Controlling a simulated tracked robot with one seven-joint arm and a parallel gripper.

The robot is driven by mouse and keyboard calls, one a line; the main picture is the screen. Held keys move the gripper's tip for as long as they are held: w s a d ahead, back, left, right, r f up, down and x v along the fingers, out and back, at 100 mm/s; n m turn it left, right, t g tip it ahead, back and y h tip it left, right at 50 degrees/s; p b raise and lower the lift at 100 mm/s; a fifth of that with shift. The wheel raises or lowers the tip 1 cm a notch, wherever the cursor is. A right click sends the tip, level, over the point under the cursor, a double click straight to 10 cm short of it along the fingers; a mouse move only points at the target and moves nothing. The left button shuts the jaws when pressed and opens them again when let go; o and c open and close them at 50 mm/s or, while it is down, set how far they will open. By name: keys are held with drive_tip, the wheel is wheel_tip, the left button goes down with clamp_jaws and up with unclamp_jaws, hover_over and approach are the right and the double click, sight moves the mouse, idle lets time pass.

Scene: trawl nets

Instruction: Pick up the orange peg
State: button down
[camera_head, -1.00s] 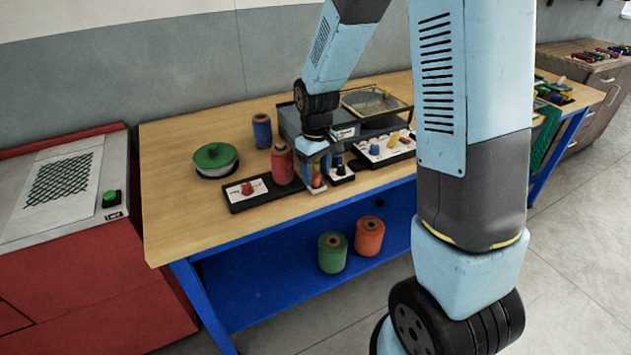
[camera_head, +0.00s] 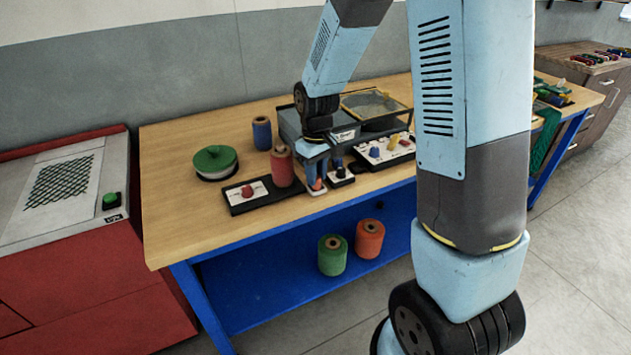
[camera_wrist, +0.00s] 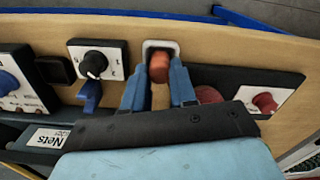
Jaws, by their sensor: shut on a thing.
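The orange peg (camera_wrist: 159,68) shows in the wrist view between the two blue fingers of my gripper (camera_wrist: 159,84), which are shut on it. Its end lies over a small white-rimmed square plate (camera_wrist: 148,43); whether it touches the plate I cannot tell. In the head view my gripper (camera_head: 322,176) is low at the table's front edge, and the peg (camera_head: 317,184) shows as a small orange patch at the fingertips. The fingers hide most of it there.
A black-knob switch (camera_wrist: 94,63) is beside the gripper. A red-knob panel (camera_head: 250,193) and a red spool (camera_head: 282,168) stand to the left. A panel with several knobs (camera_head: 385,150) is to the right. A grey machine with a mesh tray (camera_head: 375,104) is behind.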

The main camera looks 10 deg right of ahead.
drive_tip(key=shift+r, duration=0.6)
drive_tip(key=s+d+r, duration=0.2)
drive_tip(key=s+r, duration=0.9)
drive_tip(key=s, duration=0.2)
drive_tip(key=shift+s+d+r, duration=0.15)
drive_tip(key=shift+s+r, duration=0.25)
drive_tip(key=shift+w, duration=0.1)
